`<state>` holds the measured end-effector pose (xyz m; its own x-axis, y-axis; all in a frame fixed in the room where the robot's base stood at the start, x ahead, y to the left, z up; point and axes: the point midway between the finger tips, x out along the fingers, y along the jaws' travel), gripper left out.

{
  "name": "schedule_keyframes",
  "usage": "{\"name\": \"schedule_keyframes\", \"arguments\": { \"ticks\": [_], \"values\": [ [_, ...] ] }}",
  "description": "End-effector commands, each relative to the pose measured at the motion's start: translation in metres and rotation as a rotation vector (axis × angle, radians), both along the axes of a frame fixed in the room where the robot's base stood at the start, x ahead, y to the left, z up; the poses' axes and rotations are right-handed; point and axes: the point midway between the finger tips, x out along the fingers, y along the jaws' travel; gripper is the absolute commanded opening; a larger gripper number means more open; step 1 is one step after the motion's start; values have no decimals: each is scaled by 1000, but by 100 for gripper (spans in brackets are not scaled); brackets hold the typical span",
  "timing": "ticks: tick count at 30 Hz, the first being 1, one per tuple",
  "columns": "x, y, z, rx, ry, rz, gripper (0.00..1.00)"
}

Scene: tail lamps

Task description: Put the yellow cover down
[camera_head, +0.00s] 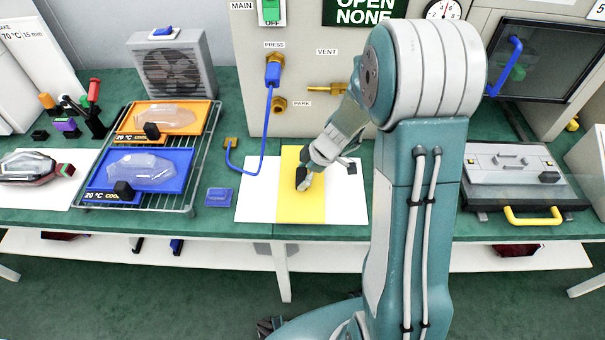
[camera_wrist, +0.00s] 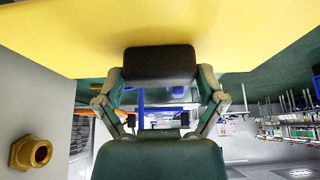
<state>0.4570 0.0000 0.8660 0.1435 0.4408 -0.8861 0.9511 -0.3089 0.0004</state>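The yellow cover (camera_head: 302,209) is a flat yellow panel in the middle of a white sheet (camera_head: 257,200) on the bench in the head view. In the wrist view its yellow surface (camera_wrist: 60,35) fills the top of the picture. A black block (camera_wrist: 160,66), apparently the cover's knob, stands against it. My gripper (camera_head: 302,184) reaches down to the cover's middle in the head view. In the wrist view its fingers (camera_wrist: 161,80) close on both sides of the block. I cannot tell whether the cover touches the sheet or is slightly above it.
A blue hose (camera_head: 268,112) hangs from the PRESS fitting to the left. A wire rack (camera_head: 192,195) with orange and blue trays stands further left, and a small blue block (camera_head: 219,197) lies between. A grey case (camera_head: 511,175) with a yellow handle is at the right.

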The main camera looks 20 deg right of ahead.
Motion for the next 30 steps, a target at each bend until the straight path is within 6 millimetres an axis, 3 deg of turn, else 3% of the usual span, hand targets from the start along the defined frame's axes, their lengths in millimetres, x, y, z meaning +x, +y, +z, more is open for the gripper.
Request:
{"name": "schedule_keyframes", "arguments": {
  "ticks": [14, 30],
  "values": [
    [0, -1, 4, 0, -1, 0, 100],
    [-14, -45, 92, -1, -4, -2, 100]
  ]
}}
